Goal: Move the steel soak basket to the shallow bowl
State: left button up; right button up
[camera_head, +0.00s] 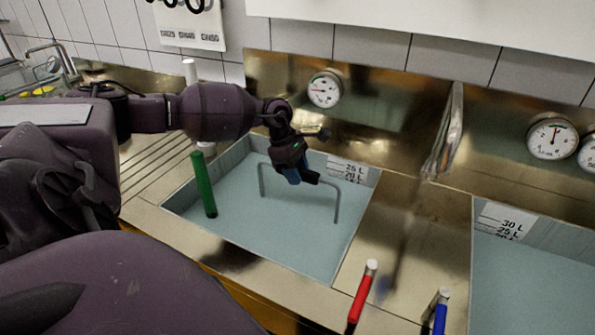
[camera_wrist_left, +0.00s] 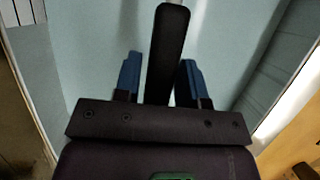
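The steel soak basket shows only as its thin grey arched handle (camera_head: 337,205), standing out of the cloudy water of the left basin. The basket's body is hidden under the water. My left gripper (camera_head: 298,178) points down at the top of this handle. In the left wrist view a dark bar (camera_wrist_left: 168,55), seemingly the handle's grip, lies between the two blue fingers of my left gripper (camera_wrist_left: 160,80). Narrow gaps show on both sides of the bar, so the fingers look open around it. I cannot make out a shallow bowl. My right gripper is not in view.
The left basin's steel rim (camera_head: 240,269) surrounds the basket. A green handle (camera_head: 203,185) stands at its left side. Red (camera_head: 361,295) and blue (camera_head: 440,316) handles stand at the front. A second water-filled basin (camera_head: 530,280) is at right. Gauges hang on the steel back wall.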

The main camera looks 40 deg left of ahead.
pick_arm(q)
jog(key=shift+o, duration=0.9)
jog(key=shift+r, duration=0.25)
jog(key=v, duration=1.2)
jog(key=shift+f, duration=0.1)
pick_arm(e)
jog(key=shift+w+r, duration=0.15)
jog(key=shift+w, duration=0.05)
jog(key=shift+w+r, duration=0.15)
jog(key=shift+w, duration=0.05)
